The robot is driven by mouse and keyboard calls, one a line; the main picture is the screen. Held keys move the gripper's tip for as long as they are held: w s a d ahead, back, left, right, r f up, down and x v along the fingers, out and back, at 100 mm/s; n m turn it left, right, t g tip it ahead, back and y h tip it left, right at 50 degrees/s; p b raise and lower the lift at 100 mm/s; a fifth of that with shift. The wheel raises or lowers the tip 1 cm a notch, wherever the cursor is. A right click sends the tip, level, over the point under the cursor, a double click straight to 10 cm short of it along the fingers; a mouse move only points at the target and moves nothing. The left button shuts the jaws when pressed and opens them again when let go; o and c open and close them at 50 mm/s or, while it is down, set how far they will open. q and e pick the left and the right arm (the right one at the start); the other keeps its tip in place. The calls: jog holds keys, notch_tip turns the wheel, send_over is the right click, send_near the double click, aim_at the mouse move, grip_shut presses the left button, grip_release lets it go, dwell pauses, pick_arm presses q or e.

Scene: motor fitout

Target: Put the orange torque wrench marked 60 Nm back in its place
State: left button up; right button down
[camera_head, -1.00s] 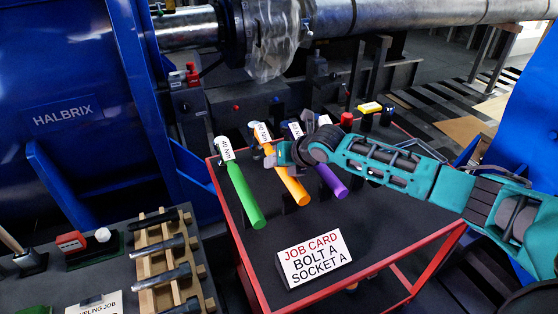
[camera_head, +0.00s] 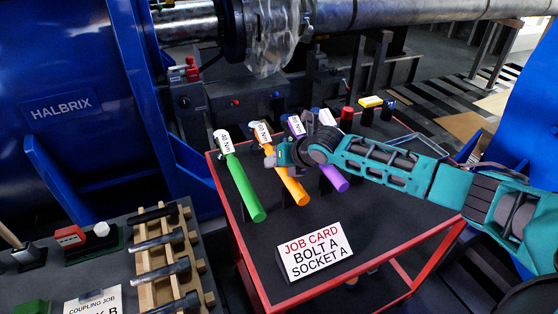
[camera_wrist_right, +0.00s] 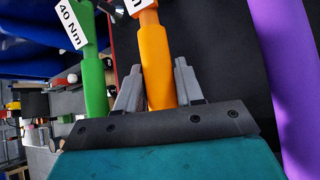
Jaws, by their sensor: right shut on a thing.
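The orange torque wrench (camera_head: 293,184) lies on the red-edged cart between the green wrench and the purple wrench. Its white tag reads 60 Nm in the head view. My right gripper (camera_head: 273,156) reaches over it from the right. In the right wrist view, the orange wrench (camera_wrist_right: 156,62) stands between the two grey fingers of the right gripper (camera_wrist_right: 158,85), which is shut on its shaft. Part of the wrench is hidden behind the gripper in the head view. My left gripper is not in view.
The green 40 Nm wrench (camera_head: 243,185) is close on the left and the purple wrench (camera_head: 333,178) close on the right. A job card (camera_head: 313,252) stands at the cart's (camera_head: 262,291) front. A wooden rack (camera_head: 151,262) holds several dark tools at lower left.

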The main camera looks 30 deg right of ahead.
jog(key=c, duration=0.9)
grip_release()
jog(key=shift+r, duration=0.15)
jog(key=shift+c, duration=0.2)
jog(key=o, duration=0.3)
jog(key=shift+s+f, duration=0.1)
jog(key=shift+f, duration=0.2)
jog(key=p+v, duration=0.1)
jog(key=v, duration=1.2)
jog(key=shift+r, duration=0.1)
